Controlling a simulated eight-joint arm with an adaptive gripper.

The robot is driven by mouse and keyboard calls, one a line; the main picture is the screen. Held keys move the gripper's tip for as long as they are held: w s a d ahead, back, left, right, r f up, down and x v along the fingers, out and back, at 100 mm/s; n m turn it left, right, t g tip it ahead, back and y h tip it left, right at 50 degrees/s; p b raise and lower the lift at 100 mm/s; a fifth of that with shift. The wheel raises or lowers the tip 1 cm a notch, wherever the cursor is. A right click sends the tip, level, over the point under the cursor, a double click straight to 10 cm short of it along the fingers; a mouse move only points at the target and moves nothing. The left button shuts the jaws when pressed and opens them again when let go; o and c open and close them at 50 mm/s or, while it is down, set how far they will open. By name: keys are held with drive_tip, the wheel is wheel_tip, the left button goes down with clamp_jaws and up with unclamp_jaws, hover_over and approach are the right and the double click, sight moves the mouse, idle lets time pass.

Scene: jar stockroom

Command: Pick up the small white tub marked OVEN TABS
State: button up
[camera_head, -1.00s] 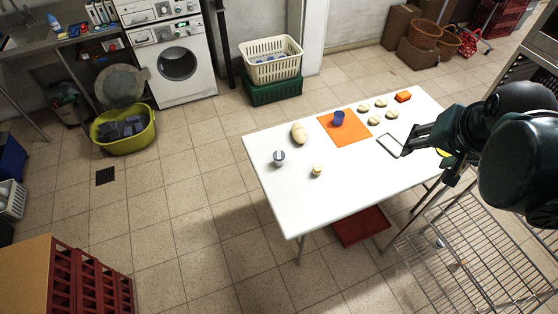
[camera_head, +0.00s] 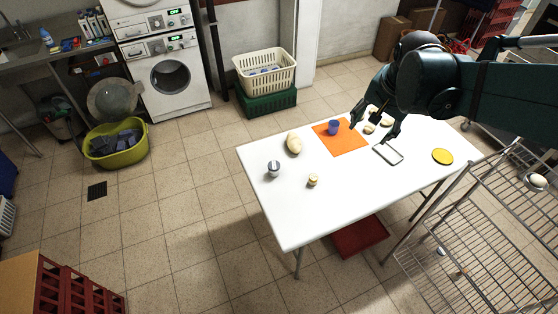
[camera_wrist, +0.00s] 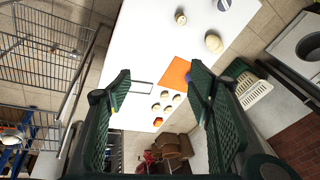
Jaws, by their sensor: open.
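Two small containers stand near the left part of the white table (camera_head: 350,205): a grey-and-white tub (camera_head: 273,171) and a smaller cream jar (camera_head: 313,181). No lettering is readable, so I cannot tell which is marked OVEN TABS. In the wrist view, the grey-and-white tub (camera_wrist: 223,4) is cut by the top edge and the cream jar (camera_wrist: 181,17) is near the top. My gripper (camera_head: 369,137) is open and empty above the table's far side, well to the right of both containers. Its spread fingers (camera_wrist: 160,92) also show in the wrist view.
A bread loaf (camera_head: 293,144) lies behind the containers. A blue cup (camera_head: 333,127) stands on an orange mat (camera_head: 346,146). A thin rectangular frame (camera_head: 388,154), several buns (camera_wrist: 165,95) and a yellow disc (camera_head: 442,156) lie farther right. A wire rack (camera_head: 465,240) stands right. The table's front is clear.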

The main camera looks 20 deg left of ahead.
drive_tip(key=w+a+f+m+g+b, duration=0.1)
drive_tip(key=w+a+f+b, duration=0.1)
drive_tip(key=w+a+f, duration=0.55)
drive_tip(key=m+g+h+b, duration=0.1)
drive_tip(key=m+g+b, duration=0.2)
drive_tip(key=b, duration=0.1)
hover_over(274, 165)
drive_tip(key=f, duration=2.6)
drive_tip(key=shift+w+d+f, duration=0.15)
drive_tip(key=shift+d+f, duration=0.05)
drive_tip(key=shift+f, duration=0.2)
drive_tip(key=shift+a+f, duration=0.2)
drive_tip(key=shift+f, duration=0.05)
drive_tip(key=shift+f, duration=0.1)
drive_tip(key=shift+f, duration=1.2)
drive_tip(key=shift+f, duration=2.6)
